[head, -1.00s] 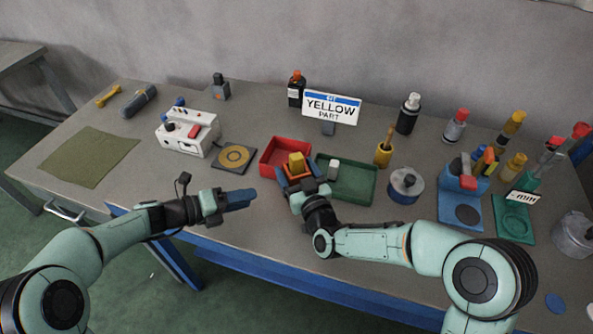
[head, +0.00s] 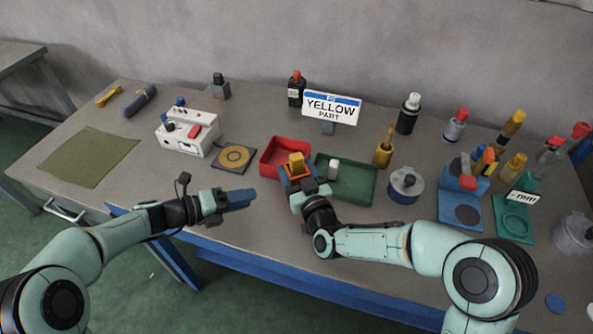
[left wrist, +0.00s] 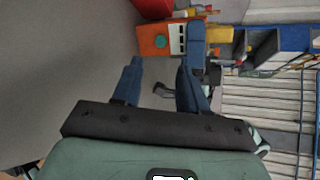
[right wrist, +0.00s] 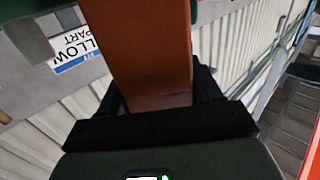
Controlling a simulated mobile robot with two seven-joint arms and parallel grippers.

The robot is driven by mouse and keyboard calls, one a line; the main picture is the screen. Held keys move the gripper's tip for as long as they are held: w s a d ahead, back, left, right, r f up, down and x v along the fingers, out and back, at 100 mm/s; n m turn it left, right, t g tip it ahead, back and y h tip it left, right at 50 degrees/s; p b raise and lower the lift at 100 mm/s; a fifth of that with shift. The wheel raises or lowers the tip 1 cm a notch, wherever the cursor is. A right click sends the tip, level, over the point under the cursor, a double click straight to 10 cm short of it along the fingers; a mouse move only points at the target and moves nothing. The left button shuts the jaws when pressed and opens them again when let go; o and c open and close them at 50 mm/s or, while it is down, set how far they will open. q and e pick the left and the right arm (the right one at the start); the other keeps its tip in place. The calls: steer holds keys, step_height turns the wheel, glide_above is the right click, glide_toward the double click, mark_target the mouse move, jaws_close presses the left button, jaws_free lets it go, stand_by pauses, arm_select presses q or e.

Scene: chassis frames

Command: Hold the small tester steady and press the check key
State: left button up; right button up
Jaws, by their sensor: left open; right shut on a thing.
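The small tester is an orange box (left wrist: 153,40) with a white face strip and a round teal key (left wrist: 160,42), seen ahead of my left fingers in the left wrist view. My right gripper (head: 299,176) is shut on it, above the front of the table by the red tray. The tester's orange-brown side (right wrist: 150,50) fills the space between the fingers in the right wrist view. A yellow block (head: 296,162) shows at the tester's top; I cannot tell whether they touch. My left gripper (head: 253,195) is open and empty, left of the tester and apart from it.
A red tray (head: 270,157) and a green tray (head: 366,198) lie beside my right gripper. A white box with a red key (head: 187,140) and a dark pad with a yellow ring (head: 220,165) stand left. A "YELLOW PART" sign (head: 331,108) stands behind. Bottles and holders crowd the right.

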arm_select(q)
steer(key=shift+c, duration=0.3)
jaws_close()
stand_by(1.3)
